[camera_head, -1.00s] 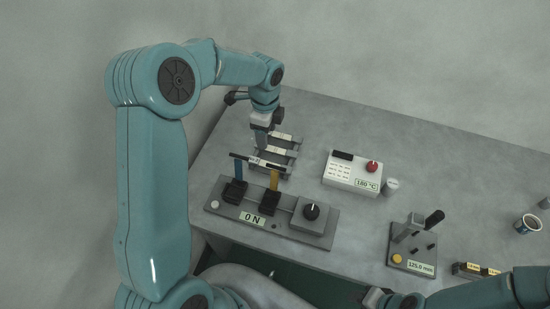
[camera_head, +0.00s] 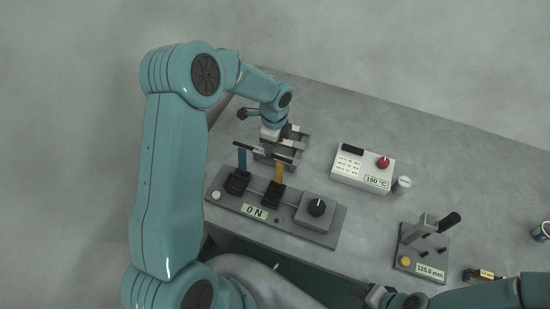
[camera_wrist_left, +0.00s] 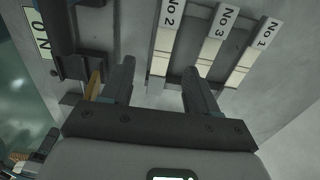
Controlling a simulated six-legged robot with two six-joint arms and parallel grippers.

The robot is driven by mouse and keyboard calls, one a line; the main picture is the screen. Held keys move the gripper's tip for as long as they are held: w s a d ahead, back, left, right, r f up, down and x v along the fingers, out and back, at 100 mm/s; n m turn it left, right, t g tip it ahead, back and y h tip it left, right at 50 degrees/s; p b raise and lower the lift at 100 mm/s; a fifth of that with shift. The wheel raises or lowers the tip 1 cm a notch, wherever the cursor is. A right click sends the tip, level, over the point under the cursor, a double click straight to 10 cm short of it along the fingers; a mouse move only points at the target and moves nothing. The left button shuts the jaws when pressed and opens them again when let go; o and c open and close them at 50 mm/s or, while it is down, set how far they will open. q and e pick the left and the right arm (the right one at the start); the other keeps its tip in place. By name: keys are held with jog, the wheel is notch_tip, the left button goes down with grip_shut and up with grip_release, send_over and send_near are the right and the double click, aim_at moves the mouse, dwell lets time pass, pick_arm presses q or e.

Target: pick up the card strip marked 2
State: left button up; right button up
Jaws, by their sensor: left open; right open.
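The card strip marked 2 (camera_wrist_left: 166,40) is the left one of three pale strips on a dark rack (camera_wrist_left: 186,70) in the left wrist view. Its printed label is at the top of the picture. My left gripper (camera_wrist_left: 160,82) is open, with one finger on either side of strip 2 in that view. Whether the fingers are level with the strip I cannot tell. In the head view my left gripper (camera_head: 267,147) is over the rack's near end and hides part of it. My right gripper (camera_head: 380,296) is at the bottom edge, open and apart from the strips.
Strips 3 (camera_wrist_left: 212,42) and 1 (camera_wrist_left: 252,52) lie to the right of strip 2. A force tester reading 0 N (camera_head: 253,212) with two upright posts stands close in front of the rack. A white 180 °C box (camera_head: 362,165) stands to the right. A 125.0 mm device (camera_head: 424,250) is at lower right.

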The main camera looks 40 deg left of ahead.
aim_at(258, 151)
pick_arm(q)
jog(key=f, duration=0.1)
jog(key=f+b, duration=0.1)
jog(key=f, duration=0.1)
jog(key=f+b, duration=0.1)
jog(key=f, duration=0.1)
jog(key=shift+w, duration=0.35)
jog(key=shift+s+r, duration=0.2)
jog(key=shift+s, duration=0.05)
jog(key=shift+c, duration=0.3)
jog(key=c, duration=0.5)
jog(key=shift+w, duration=0.1)
grip_shut()
jog(key=shift+d, duration=0.1)
